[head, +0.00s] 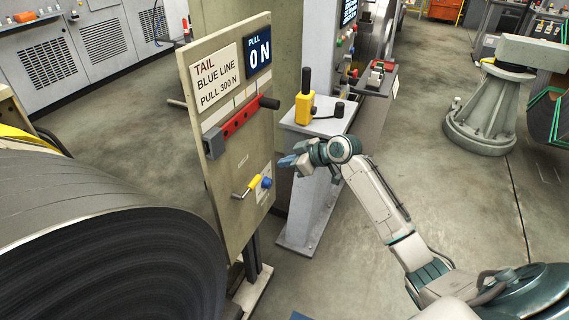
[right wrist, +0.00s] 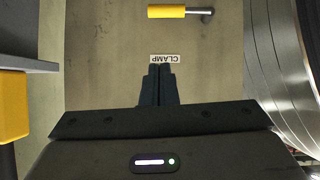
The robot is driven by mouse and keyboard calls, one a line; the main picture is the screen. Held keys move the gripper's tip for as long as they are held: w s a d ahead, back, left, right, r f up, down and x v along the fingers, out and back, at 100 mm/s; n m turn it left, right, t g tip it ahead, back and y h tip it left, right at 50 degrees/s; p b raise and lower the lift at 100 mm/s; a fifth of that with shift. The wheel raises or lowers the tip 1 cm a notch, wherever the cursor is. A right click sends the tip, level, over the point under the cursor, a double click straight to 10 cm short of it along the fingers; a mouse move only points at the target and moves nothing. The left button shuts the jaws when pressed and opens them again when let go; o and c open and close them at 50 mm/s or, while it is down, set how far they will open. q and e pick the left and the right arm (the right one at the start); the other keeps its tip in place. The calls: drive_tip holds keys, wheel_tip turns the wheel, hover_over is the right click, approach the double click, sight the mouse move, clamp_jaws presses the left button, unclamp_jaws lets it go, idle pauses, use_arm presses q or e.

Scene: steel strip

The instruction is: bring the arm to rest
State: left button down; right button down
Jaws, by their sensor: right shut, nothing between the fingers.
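My right arm comes in from the right in the head view. Its gripper (head: 286,161) points left, toward the tan board (head: 225,185), and appears apart from it. In the right wrist view the two dark fingers (right wrist: 160,82) are together with nothing between them. They point at a small label reading CLAMP (right wrist: 164,58) on the board. My left gripper is not in view.
The board's sign (head: 216,78) says TAIL BLUE LINE PULL 300 N; the display (head: 259,52) reads 0 N. A red bar with a black handle (head: 240,124) is below. A yellow controller (head: 305,108) stands on a grey pedestal. A large coil (head: 100,225) fills the lower left.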

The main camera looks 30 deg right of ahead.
drive_tip(key=s+d+f+m+g+h, duration=0.1)
drive_tip(key=s+d+f+m+h, duration=0.15)
drive_tip(key=f, duration=0.95)
drive_tip(key=s+d+f+m+h, duration=0.1)
drive_tip(key=s+d+f+m, duration=0.15)
drive_tip(key=f, duration=0.95)
drive_tip(key=s+f+m+g+h, duration=0.1)
drive_tip(key=s+f, duration=0.4)
drive_tip(key=f, duration=0.3)
drive_tip(key=s+f+m+g+h, duration=0.1)
drive_tip(key=s+f, duration=0.4)
drive_tip(key=f, duration=0.3)
drive_tip(key=s+a+f+m+g+h, duration=0.1)
drive_tip(key=s+f, duration=0.7)
drive_tip(key=s, duration=0.2)
drive_tip(key=s+a+f+g, duration=0.1)
drive_tip(key=s+f+g, duration=0.1)
drive_tip(key=s+f, duration=0.65)
drive_tip(key=s+a+f+g, duration=0.1)
drive_tip(key=s+a+f, duration=0.1)
drive_tip(key=s, duration=1)
drive_tip(key=s+a+f+g, duration=0.1)
drive_tip(key=s+a+f, duration=0.2)
drive_tip(key=s, duration=1)
drive_tip(key=shift+f, duration=0.6)
